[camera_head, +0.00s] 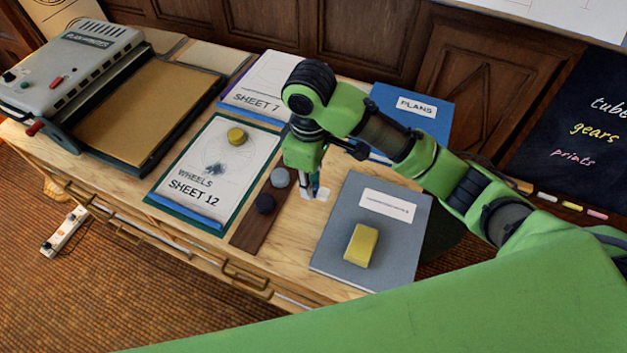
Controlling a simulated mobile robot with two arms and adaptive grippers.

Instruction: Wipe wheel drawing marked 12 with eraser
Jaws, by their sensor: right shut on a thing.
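The sheet marked "WHEELS SHEET 12" (190,188) lies on a green board at the middle of the desk, with a grey, smudged wheel drawing (215,163) on it. My right gripper (314,190) points down just right of the brown strip, low over the desk. It is shut on a small white block (321,194), which looks like an eraser; the fingers hide part of it. I cannot tell whether the block touches the desk. My left gripper is not in view.
The brown strip (250,232) holds a grey round piece (280,177) and a dark one (265,203). A grey folder (335,250) with a yellow block (361,245) lies at right. Sheet 7 (265,85) and a blue plans folder (425,97) lie behind; a grey machine (75,60) stands left.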

